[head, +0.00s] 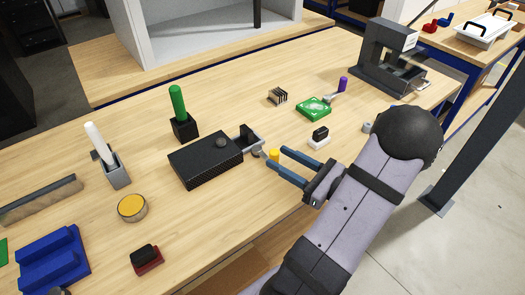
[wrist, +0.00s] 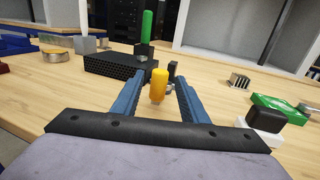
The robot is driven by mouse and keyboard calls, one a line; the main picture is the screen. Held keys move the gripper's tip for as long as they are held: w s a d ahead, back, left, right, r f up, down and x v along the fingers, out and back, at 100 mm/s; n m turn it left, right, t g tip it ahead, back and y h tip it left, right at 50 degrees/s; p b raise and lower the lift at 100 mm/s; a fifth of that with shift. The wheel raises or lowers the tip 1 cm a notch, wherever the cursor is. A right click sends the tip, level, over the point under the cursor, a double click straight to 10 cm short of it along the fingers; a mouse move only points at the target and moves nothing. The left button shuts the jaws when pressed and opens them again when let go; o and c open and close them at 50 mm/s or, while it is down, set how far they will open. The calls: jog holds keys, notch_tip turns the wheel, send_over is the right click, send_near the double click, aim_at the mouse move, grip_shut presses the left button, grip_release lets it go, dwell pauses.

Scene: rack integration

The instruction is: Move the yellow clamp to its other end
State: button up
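The yellow clamp shows as a small yellow upright handle (head: 274,155) near the right end of a black perforated block (head: 205,158). In the wrist view the rounded yellow handle (wrist: 159,86) stands between my two blue fingers, with a visible gap on both sides. My gripper (head: 276,157) is open, its fingertips close around the handle's sides. A grey bracket (head: 258,144) with a dark part sticks out from the block's right end beside the handle. The clamp's lower part and whether it touches the bracket are unclear.
A green-handled tool (head: 178,101) stands in a black holder behind the block. A black-and-white part (head: 319,138), a green board (head: 313,107) and a small finned part (head: 277,96) lie to the right. Bare tabletop lies in front of the block.

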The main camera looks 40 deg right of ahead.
jog(key=shift+p+x, duration=0.9)
jog(key=shift+x, duration=2.8)
jog(key=shift+s, duration=0.1)
grip_shut()
